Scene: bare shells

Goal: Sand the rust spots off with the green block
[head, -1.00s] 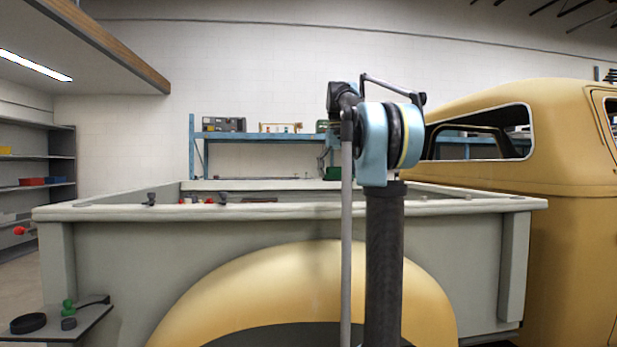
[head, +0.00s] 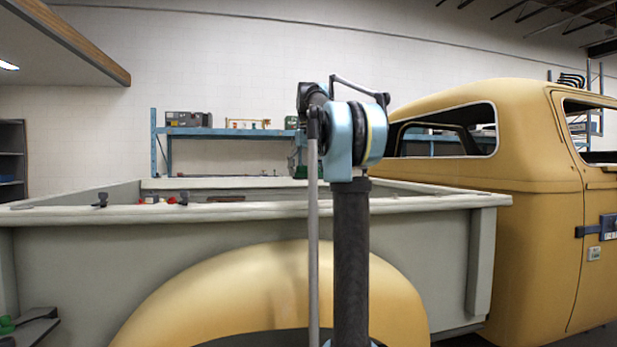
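My arm rises in front of the yellow and grey truck. My gripper is not in view, so I cannot see whether it holds anything. The grey truck bed side (head: 60,260) and the yellow fender (head: 270,285) fill the lower part of the head view. I see no clear rust spots on them. A green object (head: 6,324) is cut off at the left edge on a small dark shelf; I cannot tell whether it is the green block. Another green item (head: 299,172) shows beyond the bed, partly behind my arm.
Dark clamps (head: 101,200) and small red items (head: 150,200) are at the bed's rail. A blue workbench (head: 225,132) stands by the back wall.

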